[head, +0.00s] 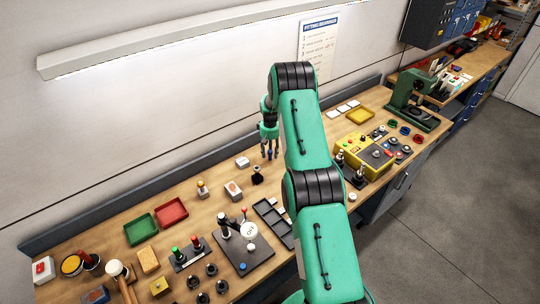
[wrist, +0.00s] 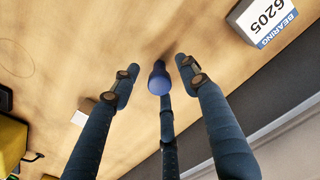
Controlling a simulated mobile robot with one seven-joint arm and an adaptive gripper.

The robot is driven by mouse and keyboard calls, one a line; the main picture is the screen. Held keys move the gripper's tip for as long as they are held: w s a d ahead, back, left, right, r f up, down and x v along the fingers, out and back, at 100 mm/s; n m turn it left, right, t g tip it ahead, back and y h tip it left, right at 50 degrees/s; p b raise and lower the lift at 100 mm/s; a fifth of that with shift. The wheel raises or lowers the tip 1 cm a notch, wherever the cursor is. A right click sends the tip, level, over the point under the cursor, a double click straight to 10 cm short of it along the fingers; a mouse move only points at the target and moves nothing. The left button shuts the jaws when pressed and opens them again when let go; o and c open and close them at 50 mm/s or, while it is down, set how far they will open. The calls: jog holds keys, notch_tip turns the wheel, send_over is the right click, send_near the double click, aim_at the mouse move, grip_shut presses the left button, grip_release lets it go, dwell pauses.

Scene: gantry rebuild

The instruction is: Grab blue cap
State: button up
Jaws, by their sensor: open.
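A blue rounded piece that looks like the blue cap (wrist: 159,79) shows in the middle of the wrist view, between my fingers. It overlaps the middle finger, and I cannot tell whether it touches it. My gripper (wrist: 158,72) is open, with its two side fingers spread to the left and right of the cap. In the head view my gripper (head: 269,152) points down over the back of the wooden bench, behind my arm. The cap is too small to make out surely there.
A white bearing box (wrist: 270,18) lies at the upper right of the wrist view. In the head view a black knob-like part (head: 257,174) stands near my gripper. A grey divided tray (head: 270,213) and a yellow control box (head: 364,155) flank my arm.

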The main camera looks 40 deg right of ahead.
jog(key=shift+c, duration=0.3)
grip_shut()
jog(key=shift+r, duration=0.15)
dwell(0.4)
jog(key=shift+r+b, duration=0.35)
jog(key=shift+r, duration=0.7)
jog(key=s+a+r+b, duration=0.1)
jog(key=s+a, duration=0.2)
jog(key=s, duration=0.4)
jog(key=s+a+r+b, duration=0.1)
jog(key=s+a, duration=0.3)
jog(key=s, duration=0.3)
jog(key=shift+a+r, duration=0.25)
jog(key=shift+r, duration=0.05)
